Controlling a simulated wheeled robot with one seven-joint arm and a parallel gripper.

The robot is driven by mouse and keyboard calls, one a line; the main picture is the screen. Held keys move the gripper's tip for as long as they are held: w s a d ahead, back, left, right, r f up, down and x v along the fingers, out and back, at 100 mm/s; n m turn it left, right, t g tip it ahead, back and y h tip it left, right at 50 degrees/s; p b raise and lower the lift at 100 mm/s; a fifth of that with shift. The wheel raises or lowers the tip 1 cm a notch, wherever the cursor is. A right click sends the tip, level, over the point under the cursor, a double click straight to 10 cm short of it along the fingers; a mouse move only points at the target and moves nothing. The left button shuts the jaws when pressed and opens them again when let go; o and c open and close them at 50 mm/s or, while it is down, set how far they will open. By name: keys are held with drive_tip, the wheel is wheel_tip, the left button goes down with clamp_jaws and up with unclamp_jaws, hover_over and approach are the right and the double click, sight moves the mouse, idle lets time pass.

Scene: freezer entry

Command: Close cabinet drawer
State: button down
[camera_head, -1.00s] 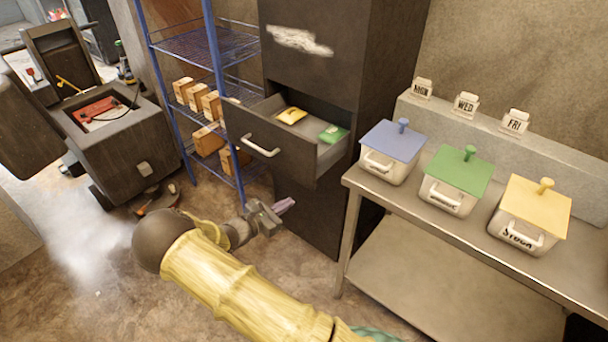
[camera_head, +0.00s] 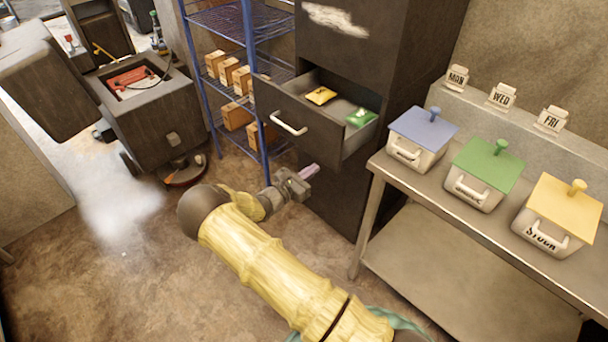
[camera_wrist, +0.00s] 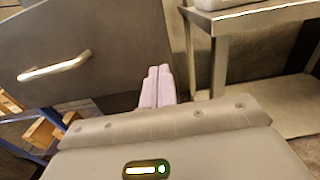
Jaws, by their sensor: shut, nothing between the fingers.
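The dark cabinet (camera_head: 345,195) stands in the middle of the head view. Its drawer (camera_head: 315,138) is pulled open, with a silver bar handle (camera_head: 288,124) on the front. A yellow packet (camera_head: 321,95) and a green packet (camera_head: 361,118) lie inside it. My gripper (camera_head: 309,172) is shut and empty, low in front of the cabinet, below the drawer in the picture. In the wrist view the pinkish fingertips (camera_wrist: 158,88) are together, to the right of the drawer front (camera_wrist: 110,45) and its handle (camera_wrist: 54,67). I cannot tell whether they touch the cabinet.
A blue wire shelf (camera_head: 247,60) with several small boxes stands left of the cabinet. A metal table (camera_head: 455,215) on the right holds blue-, green- and yellow-lidded bins. A dark open cart (camera_head: 150,120) stands at left.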

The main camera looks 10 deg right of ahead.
sight(336, 153)
drive_tip(key=p+x, duration=0.1)
drive_tip(key=x, duration=0.7)
drive_tip(key=shift+w+d, duration=0.15)
drive_tip(key=shift+d, duration=0.05)
